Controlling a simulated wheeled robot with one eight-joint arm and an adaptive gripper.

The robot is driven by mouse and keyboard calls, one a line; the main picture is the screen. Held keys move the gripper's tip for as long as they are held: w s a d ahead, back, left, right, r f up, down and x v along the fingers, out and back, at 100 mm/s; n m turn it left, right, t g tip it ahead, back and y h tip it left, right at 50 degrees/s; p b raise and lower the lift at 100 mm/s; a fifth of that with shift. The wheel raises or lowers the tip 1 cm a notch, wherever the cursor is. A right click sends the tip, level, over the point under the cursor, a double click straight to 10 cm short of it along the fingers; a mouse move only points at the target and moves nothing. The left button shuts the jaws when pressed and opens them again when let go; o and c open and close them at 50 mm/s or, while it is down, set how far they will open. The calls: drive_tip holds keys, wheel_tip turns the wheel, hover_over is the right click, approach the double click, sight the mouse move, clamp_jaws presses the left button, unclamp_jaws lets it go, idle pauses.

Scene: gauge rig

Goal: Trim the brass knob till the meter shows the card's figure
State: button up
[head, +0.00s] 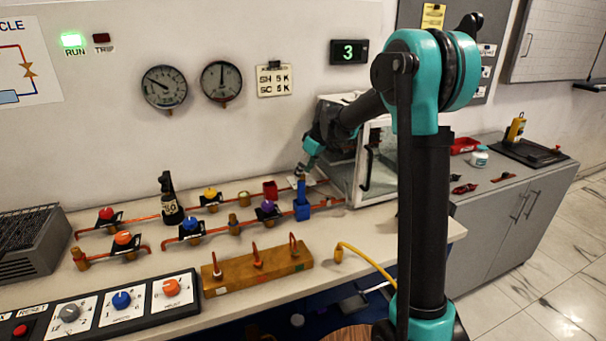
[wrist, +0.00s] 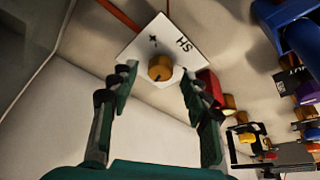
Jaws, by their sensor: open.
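The brass knob (wrist: 160,68) sits on a white plate (wrist: 150,42) marked SH with a plus sign. My gripper (wrist: 157,78) is open, with one finger on each side of the knob and gaps showing between. In the head view my gripper (head: 308,160) is low at the back of the bench, beside the glass-fronted box, and I cannot make out the knob there. The meter (head: 349,51) on the wall shows a green 3. The card (head: 273,81) on the wall reads SH 5 K and SC 5 K.
A blue valve body (head: 302,201) and a red block (head: 270,189) stand close to my gripper. The glass-fronted box (head: 376,160) is just to its right. Copper pipes with coloured valves run along the bench; a wooden rack (head: 240,276) is in front.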

drive_tip(key=shift+v, duration=2.95)
drive_tip(key=shift+d, duration=0.1)
